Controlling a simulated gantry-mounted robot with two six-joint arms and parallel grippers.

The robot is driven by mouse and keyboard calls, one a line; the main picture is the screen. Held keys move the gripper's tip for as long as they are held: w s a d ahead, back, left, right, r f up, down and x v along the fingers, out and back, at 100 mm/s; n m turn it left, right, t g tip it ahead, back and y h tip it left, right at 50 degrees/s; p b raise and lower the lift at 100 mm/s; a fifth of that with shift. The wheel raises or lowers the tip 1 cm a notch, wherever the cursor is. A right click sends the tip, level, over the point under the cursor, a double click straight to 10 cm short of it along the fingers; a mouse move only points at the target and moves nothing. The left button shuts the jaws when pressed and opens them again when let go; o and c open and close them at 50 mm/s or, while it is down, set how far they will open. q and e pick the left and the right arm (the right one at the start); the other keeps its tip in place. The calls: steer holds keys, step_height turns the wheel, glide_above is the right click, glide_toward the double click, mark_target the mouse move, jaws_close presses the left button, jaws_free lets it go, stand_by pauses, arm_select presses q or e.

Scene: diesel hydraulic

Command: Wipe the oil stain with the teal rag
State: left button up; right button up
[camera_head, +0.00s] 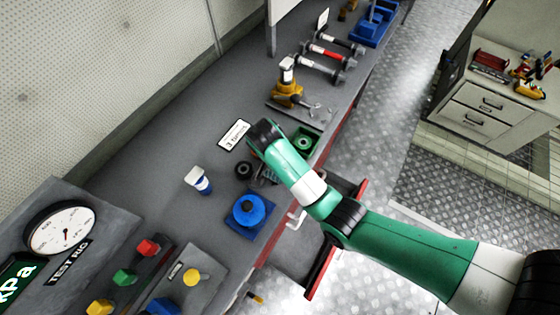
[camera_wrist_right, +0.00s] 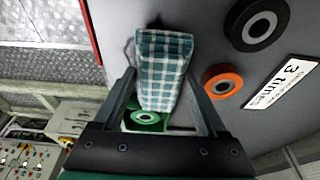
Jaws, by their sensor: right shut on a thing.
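The teal-and-white checked rag (camera_wrist_right: 163,65) is between the fingers of my right gripper (camera_wrist_right: 160,82) in the right wrist view, and the gripper is shut on it. The rag hangs over the grey bench top; I cannot tell whether it touches the surface. A dark patch (camera_wrist_right: 155,24) shows beside the far end of the rag and may be the edge of the oil stain; the rag hides the area there. In the head view my right arm reaches in from the right over the bench and covers most of its gripper and the rag. My left gripper is in no view.
A green tray with a green ring (camera_head: 304,142) lies close to my right wrist. A black ring (camera_wrist_right: 258,24), an orange ring (camera_wrist_right: 222,82) and a "3 times" sign (camera_wrist_right: 284,84) lie nearby. A blue part (camera_head: 249,211) and a white-and-blue cup (camera_head: 198,180) stand on the bench.

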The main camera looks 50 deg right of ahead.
steer(key=shift+f, duration=0.65)
steer(key=shift+s, duration=0.1)
